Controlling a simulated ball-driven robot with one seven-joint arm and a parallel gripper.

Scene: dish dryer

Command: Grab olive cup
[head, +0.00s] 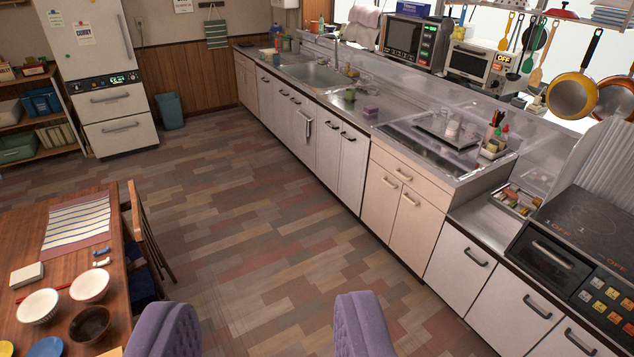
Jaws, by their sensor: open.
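My gripper (265,312) shows at the bottom edge as two purple padded fingers, wide apart with only floor between them. It is open and empty, far from the counter. A small olive-green thing (350,94) stands on the steel counter right of the sink; it may be the olive cup, but it is too small to be sure. Another small green thing (285,45) stands at the far end of the counter, and I cannot tell whether it is a cup.
The long counter (395,108) runs along the right, with a sink (318,75) and a purple-topped block (370,112). A wooden table (90,250) with bowls and a chair (148,235) stand at left. The tiled floor (250,210) between is clear. A fridge (95,60) stands at the back.

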